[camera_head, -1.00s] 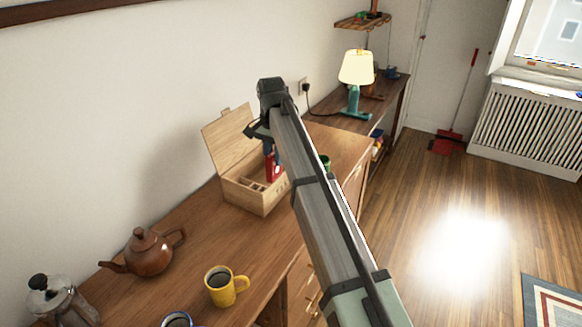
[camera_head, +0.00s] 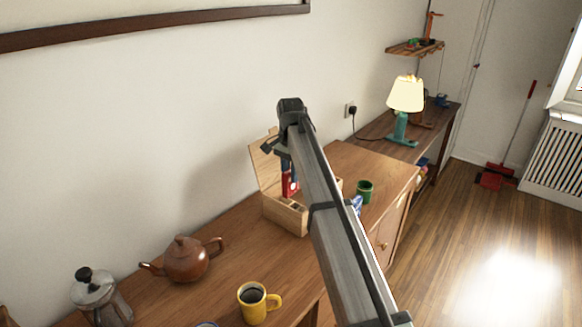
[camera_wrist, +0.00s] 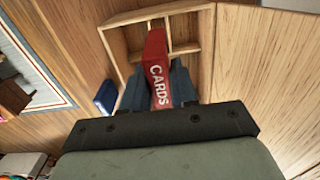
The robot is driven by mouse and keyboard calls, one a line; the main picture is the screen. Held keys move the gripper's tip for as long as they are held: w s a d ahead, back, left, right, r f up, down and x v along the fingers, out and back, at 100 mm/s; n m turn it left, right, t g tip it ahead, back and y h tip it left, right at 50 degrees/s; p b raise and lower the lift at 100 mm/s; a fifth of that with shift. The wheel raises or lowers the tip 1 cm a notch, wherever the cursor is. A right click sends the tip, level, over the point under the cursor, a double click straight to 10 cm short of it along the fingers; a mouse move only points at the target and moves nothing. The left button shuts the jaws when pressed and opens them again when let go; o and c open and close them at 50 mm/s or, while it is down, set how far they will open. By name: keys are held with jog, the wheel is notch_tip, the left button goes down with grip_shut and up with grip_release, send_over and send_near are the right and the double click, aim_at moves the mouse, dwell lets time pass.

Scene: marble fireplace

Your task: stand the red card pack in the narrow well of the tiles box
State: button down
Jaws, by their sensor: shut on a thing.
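The wooden tiles box (camera_head: 280,214) stands on the wooden cabinet top with its lid (camera_head: 263,165) raised against the wall side. The red card pack (camera_head: 287,184) is upright above or partly in the box, and its lower end is hard to see. My gripper (camera_head: 286,172) is shut on the pack from above. In the wrist view the pack (camera_wrist: 157,70), lettered CARDS, is between both fingers of my gripper (camera_wrist: 158,85). Its far end overlaps the compartments of the box (camera_wrist: 120,50). I cannot tell how deep it reaches into a well.
A green cup (camera_head: 365,191) and a blue item (camera_head: 356,205) stand right of the box, partly behind my arm. A brown teapot (camera_head: 187,260), yellow mug (camera_head: 258,303) and metal coffee pot (camera_head: 98,296) stand at the front left. A lamp (camera_head: 405,97) is farther back.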

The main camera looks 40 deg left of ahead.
aim_at(291, 187)
jog(key=shift+f, duration=2.8)
jog(key=shift+f, duration=2.2)
jog(key=c, duration=0.8)
grip_release()
jog(key=shift+r, duration=0.1)
jog(key=shift+r, duration=4.4)
jog(key=shift+d, duration=0.1)
